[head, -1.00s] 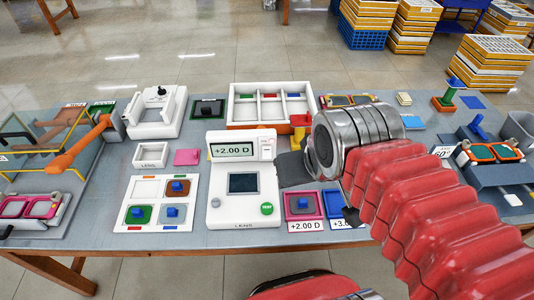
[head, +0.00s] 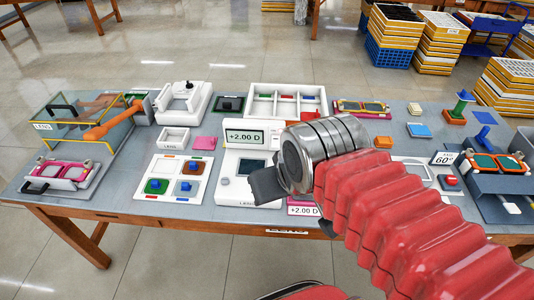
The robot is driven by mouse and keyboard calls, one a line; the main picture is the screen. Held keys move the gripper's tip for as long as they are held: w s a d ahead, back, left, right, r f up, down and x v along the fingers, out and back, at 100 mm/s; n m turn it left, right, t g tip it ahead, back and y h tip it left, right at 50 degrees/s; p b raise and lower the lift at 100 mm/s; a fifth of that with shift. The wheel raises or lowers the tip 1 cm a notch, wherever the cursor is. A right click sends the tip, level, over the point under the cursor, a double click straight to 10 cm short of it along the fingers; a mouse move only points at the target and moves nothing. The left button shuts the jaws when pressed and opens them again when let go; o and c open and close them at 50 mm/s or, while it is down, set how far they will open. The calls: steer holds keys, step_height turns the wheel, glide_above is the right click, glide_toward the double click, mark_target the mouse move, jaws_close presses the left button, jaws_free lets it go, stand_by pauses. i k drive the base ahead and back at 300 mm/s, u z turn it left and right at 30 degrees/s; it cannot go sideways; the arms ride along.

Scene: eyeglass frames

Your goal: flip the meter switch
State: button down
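The white meter (head: 231,165) stands in the middle of the table, with a display (head: 245,137) reading +2.00 D at its top. A small screen shows below the display, partly covered. My gripper (head: 254,190) is over the meter's lower right part, its dark fingers pointing left and down. Only a dark flat side of the fingers shows, so I cannot tell whether they are open or shut, or whether they touch the meter. The strip right of the display is mostly behind my gripper's metal wrist, and I cannot make out the switch clearly. The green button is hidden.
A white board with coloured lens squares (head: 150,197) lies left of the meter. A white divided tray (head: 252,99) is behind it. A pink square (head: 204,143) and a small white bin (head: 172,138) are behind left.

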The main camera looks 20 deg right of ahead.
mark_target(275, 139)
steer(key=u, duration=0.4)
steer(key=k, duration=0.55)
steer(key=u, duration=0.8)
steer(key=k, duration=0.5)
steer(key=u, duration=0.3)
steer(key=i, duration=1.45)
steer(key=z, duration=1.1)
steer(key=i, duration=0.85)
steer(key=z, duration=0.5)
